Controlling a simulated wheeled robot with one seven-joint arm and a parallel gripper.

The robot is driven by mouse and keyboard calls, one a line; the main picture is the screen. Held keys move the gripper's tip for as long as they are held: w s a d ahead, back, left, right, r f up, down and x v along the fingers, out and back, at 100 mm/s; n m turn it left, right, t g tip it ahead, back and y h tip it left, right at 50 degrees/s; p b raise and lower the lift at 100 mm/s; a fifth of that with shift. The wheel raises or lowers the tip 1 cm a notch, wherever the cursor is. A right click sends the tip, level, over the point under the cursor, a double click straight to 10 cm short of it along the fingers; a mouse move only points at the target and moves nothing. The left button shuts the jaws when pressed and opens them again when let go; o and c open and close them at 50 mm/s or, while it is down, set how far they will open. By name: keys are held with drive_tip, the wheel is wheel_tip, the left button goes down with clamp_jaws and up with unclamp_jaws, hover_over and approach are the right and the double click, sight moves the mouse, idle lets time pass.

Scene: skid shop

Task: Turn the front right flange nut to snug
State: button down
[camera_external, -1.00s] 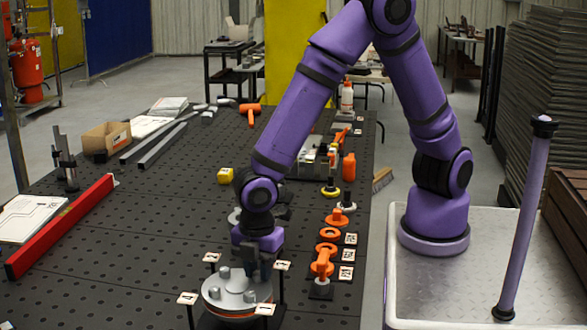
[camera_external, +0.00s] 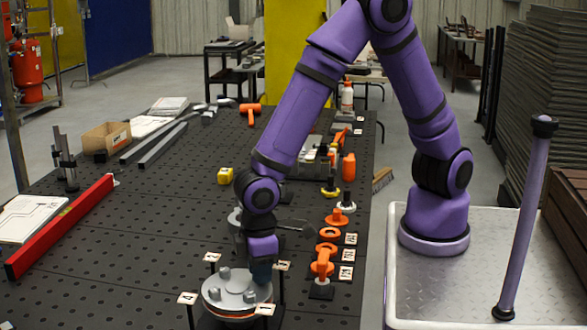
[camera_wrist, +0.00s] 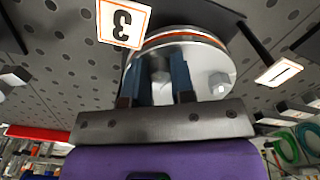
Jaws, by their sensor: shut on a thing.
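The round grey flange (camera_external: 232,300) lies on the dark perforated table with an orange ring under its rim; it fills the middle of the wrist view (camera_wrist: 205,52). My gripper (camera_external: 262,280) points down at the flange's right side. In the wrist view its two blue fingers (camera_wrist: 162,85) are shut around a flange nut, which is mostly hidden between them. Another nut (camera_wrist: 219,83) stands clear on the flange to the right. Other nuts (camera_external: 225,273) show on the flange in the external view. The exact turn of the gripped nut cannot be seen.
Numbered tags stand on posts around the flange, including tag 3 (camera_wrist: 123,22) and tag 1 (camera_wrist: 278,70), close to my gripper. Orange parts (camera_external: 322,262) lie to the right. A red level (camera_external: 62,226) lies at left. The table between is mostly clear.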

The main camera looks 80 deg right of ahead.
drive_tip(key=m, duration=0.5)
drive_tip(key=shift+w+a+r, duration=0.1)
drive_tip(key=shift+a, duration=0.05)
idle(0.4)
drive_tip(key=c, duration=1)
unclamp_jaws()
drive_tip(key=shift+o, duration=0.2)
